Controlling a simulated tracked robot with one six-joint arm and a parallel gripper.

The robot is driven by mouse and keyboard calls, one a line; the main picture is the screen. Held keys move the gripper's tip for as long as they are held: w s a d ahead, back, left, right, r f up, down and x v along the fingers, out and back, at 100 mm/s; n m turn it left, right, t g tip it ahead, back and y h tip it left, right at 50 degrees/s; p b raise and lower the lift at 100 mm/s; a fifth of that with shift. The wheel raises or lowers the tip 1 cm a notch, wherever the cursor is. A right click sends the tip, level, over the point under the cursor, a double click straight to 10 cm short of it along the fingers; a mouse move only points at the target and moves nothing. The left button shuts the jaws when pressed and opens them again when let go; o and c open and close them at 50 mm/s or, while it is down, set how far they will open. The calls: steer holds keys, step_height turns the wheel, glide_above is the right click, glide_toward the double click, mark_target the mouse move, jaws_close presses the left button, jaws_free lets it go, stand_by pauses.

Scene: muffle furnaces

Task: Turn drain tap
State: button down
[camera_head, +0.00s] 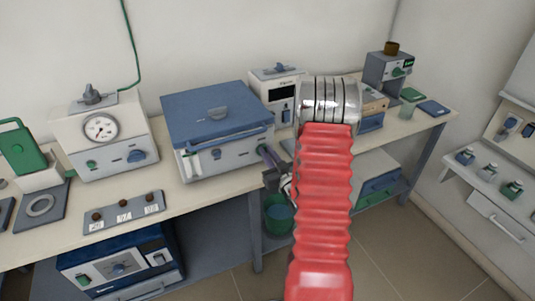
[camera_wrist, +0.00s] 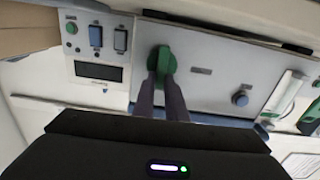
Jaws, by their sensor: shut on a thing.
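The drain tap is a green knob (camera_wrist: 162,58) on the grey front panel of a blue-lidded box (camera_head: 218,112). In the wrist view my gripper (camera_wrist: 163,78) has its two dark purple fingers closed on the knob, one on each side. The fingertips hide part of the knob. In the head view my gripper (camera_head: 267,155) reaches the right end of the panel. There the tap is small and mostly hidden by the fingers. I cannot tell the tap's angle clearly.
A blue knob (camera_wrist: 240,98) is on the same panel. A green bucket (camera_head: 278,228) stands below the bench edge, under the gripper. A gauge unit (camera_head: 100,128) stands to the left, and a small plate with several dark knobs (camera_head: 124,213) lies on the bench (camera_head: 215,190).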

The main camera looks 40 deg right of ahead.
mark_target(258, 153)
steer(key=n, duration=0.2)
steer(key=a+n, duration=0.1)
steer(key=n, duration=0.2)
steer(key=shift+w+f, duration=0.1)
steer(key=shift+w, duration=0.05)
steer(key=n, duration=0.5)
steer(key=shift+w+a+f+n, duration=0.1)
steer(key=shift+a+f+n, duration=0.25)
steer(key=shift+f+n, duration=0.05)
steer(key=n, duration=0.3)
steer(key=shift+a+f+n, duration=0.15)
steer(key=shift+f+n, duration=0.15)
steer(key=shift+a+f+n, duration=0.1)
steer(key=shift+f+n, duration=0.1)
steer(key=shift+n, duration=0.6)
steer(key=shift+f+n, duration=0.15)
steer(key=shift+n, duration=0.65)
steer(key=c, duration=1.8)
jaws_free()
steer(key=shift+r, duration=0.1)
